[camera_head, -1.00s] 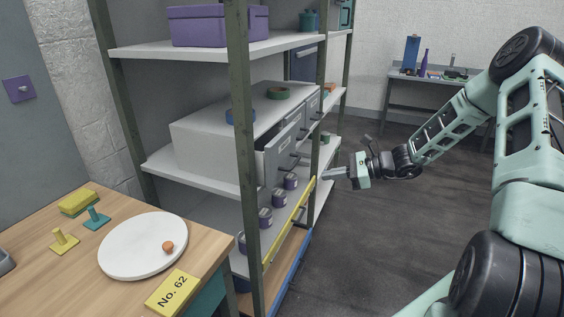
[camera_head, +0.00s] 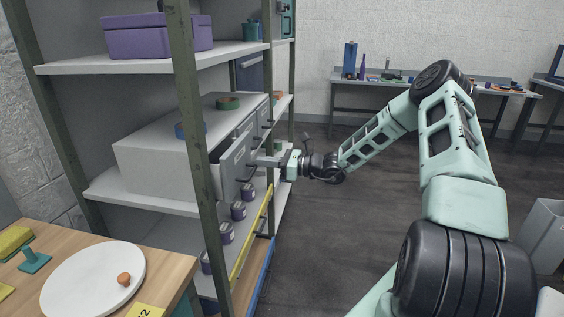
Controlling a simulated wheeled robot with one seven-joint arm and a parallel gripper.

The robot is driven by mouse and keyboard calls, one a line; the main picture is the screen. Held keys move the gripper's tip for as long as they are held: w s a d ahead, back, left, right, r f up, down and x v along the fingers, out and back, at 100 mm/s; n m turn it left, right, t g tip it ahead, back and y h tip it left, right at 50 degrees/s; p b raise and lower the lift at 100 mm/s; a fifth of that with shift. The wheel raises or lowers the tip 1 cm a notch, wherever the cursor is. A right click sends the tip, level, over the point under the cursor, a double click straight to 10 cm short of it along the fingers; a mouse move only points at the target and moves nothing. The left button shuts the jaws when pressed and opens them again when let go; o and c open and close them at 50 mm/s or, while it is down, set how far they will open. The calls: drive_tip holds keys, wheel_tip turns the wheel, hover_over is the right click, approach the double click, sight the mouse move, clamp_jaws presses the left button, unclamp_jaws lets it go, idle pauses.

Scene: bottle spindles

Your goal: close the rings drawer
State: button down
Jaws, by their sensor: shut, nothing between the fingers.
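A grey drawer unit (camera_head: 150,150) stands on the middle shelf of a rack. Its nearest drawer (camera_head: 235,165) is pulled partly out, with a dark handle and a pale label too small to read. Its neighbours further back look closer to flush. My gripper (camera_head: 256,161) is shut and empty, its fingers pointing left at the front of the open drawer. The tips are at or very near that front; I cannot tell whether they touch.
A green rack post (camera_head: 186,110) stands in front of the unit. Purple-lidded jars (camera_head: 227,233) line the shelf below, behind a yellow rail (camera_head: 250,237). A wooden table (camera_head: 165,270) with a white round board (camera_head: 75,285) is at lower left.

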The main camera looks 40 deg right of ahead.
sight(245, 159)
drive_tip(key=shift+x, duration=1.6)
drive_tip(key=x, duration=0.4)
drive_tip(key=shift+w+a, duration=0.2)
drive_tip(key=shift+r, duration=0.1)
drive_tip(key=shift+w+a, duration=0.1)
